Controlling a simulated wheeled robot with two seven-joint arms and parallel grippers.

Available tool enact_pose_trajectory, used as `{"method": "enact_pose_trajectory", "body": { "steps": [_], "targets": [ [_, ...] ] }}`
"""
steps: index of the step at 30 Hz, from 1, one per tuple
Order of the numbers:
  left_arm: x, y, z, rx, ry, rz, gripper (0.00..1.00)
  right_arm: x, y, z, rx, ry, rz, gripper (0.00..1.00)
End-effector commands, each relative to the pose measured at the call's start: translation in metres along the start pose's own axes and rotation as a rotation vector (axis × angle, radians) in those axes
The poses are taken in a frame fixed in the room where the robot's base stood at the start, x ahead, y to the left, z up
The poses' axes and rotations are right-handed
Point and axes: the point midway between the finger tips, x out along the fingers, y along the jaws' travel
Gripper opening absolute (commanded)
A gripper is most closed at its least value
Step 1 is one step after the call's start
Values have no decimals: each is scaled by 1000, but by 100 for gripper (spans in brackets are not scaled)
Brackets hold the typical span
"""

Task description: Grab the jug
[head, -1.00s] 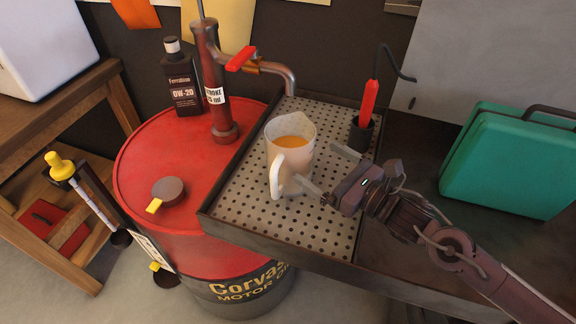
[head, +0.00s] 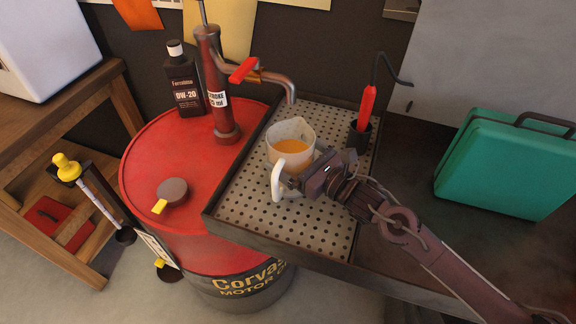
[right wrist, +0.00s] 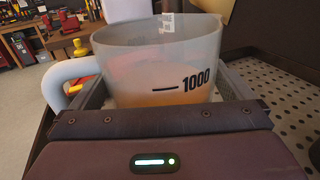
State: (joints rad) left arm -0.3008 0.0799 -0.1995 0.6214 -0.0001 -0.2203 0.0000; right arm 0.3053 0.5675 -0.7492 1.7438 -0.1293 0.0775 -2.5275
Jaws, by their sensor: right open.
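A translucent jug (head: 290,146) with amber liquid and a white handle stands upright on a perforated metal tray (head: 318,224). My right gripper (head: 296,168) is at the jug's right side, with the fingers open and mostly hidden by the jug and the gripper body. In the right wrist view the jug (right wrist: 165,62) fills the space straight ahead, with its 1000 mark facing me and its handle (right wrist: 66,84) to the left. I cannot tell whether the fingers touch the jug. My left gripper is not in view.
A red hand pump (head: 222,95) with a curved spout rises from a red oil drum (head: 160,150) behind left of the jug. A black cup (head: 359,133) with a red-handled tool stands behind right. A teal case (head: 508,165) sits farther right.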

Motion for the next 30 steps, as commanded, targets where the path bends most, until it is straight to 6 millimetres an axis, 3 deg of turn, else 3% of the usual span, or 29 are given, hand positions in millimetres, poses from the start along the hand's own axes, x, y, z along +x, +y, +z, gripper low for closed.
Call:
{"method": "enact_pose_trajectory", "body": {
  "steps": [2, 15, 30],
  "targets": [
    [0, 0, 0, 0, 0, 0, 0, 0, 0, 0, 0, 0, 0, 92],
    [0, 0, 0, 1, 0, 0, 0, 0, -1, 4, -1, -9, -1, 35],
    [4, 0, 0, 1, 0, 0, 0, 1, -1, 13, -2, -9, -1, 33]
  ]
}}
